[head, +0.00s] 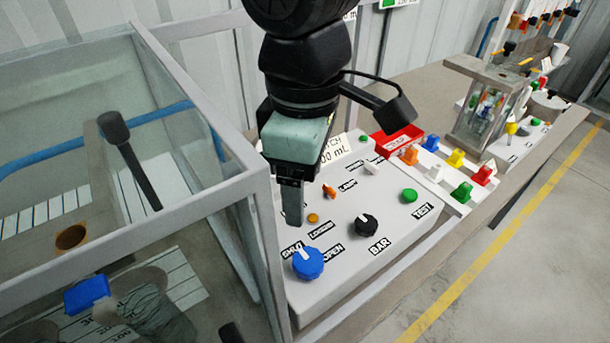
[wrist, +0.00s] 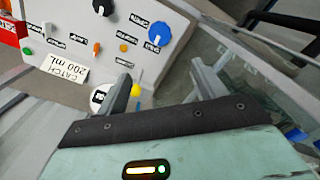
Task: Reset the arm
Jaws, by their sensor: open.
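My gripper (head: 293,205) hangs pointing down over the grey control panel (head: 345,275), left of its middle. In the wrist view my gripper (wrist: 159,85) shows its two fingers apart with nothing between them. The panel carries a blue knob (head: 308,262), a black knob (head: 366,225), a green button (head: 409,195) and small orange parts. The blue knob is also in the wrist view (wrist: 160,33), beyond the fingers. I cannot tell the exact height of the fingertips above the panel.
A glass-walled tank (head: 200,130) with a metal frame stands close on the left. A rack of coloured valves (head: 455,172) and a small clear box (head: 492,100) stand at the right. Open floor (head: 530,240) with a yellow line lies beyond the bench edge.

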